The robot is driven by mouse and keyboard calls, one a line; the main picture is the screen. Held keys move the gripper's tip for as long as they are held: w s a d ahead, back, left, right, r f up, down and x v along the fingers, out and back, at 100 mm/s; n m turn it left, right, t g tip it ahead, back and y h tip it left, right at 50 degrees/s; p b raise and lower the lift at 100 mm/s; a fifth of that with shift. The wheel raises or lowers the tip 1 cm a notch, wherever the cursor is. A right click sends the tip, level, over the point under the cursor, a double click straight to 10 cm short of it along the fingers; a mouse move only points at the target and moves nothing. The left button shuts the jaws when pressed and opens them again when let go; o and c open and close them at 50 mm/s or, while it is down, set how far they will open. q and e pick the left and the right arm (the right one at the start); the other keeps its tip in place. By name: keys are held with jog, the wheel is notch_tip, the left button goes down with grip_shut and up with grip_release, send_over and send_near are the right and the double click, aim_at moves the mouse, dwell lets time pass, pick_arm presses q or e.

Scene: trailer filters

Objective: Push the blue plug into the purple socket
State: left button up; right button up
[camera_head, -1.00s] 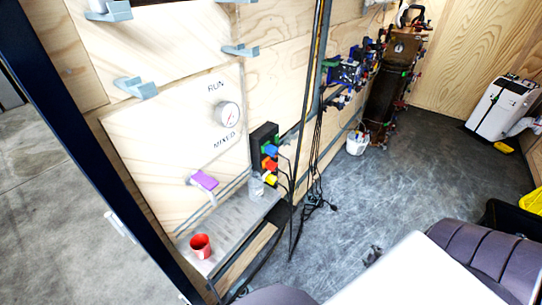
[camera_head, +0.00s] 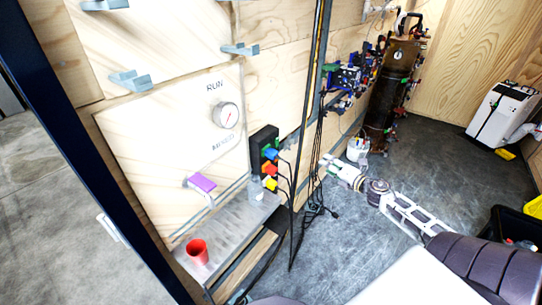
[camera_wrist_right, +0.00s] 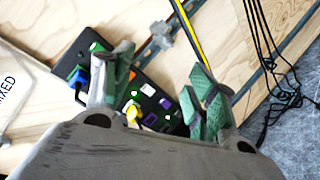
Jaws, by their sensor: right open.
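The black socket panel (camera_head: 262,143) is on the plywood wall. The blue plug (camera_head: 271,154) sits at its upper part, with a cable hanging from it. In the right wrist view the blue plug (camera_wrist_right: 78,79) shows left of one finger, partly hidden. A purple socket (camera_wrist_right: 165,103) shows on the panel between the fingers; I cannot make it out in the head view. My right gripper (camera_head: 328,162) is open and empty, right of the panel and apart from it. Its green-padded fingers (camera_wrist_right: 160,88) frame part of the panel in the wrist view. My left gripper is not in view.
Red (camera_head: 268,169) and yellow (camera_head: 270,184) plugs sit below the blue one. Black cables (camera_head: 313,185) hang between my right gripper and the panel. A metal shelf (camera_head: 225,233) holds a red cup (camera_head: 197,251). A purple-handled lever (camera_head: 202,182) juts from the wall.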

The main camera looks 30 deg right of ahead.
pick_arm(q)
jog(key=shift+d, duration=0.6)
pick_arm(e)
jog(key=a+r+n+g+y, duration=0.1)
jog(key=a+r+n+y, duration=0.5)
jog(key=a+n, duration=0.7)
jog(key=shift+r+n, duration=1)
jog(key=shift+n, duration=0.4)
jog(key=shift+w, duration=0.1)
pick_arm(q)
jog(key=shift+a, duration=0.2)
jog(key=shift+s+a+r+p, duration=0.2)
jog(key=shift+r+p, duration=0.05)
jog(key=shift+p, duration=0.05)
pick_arm(e)
send_near(271, 154)
jog(key=shift+w, duration=2.25)
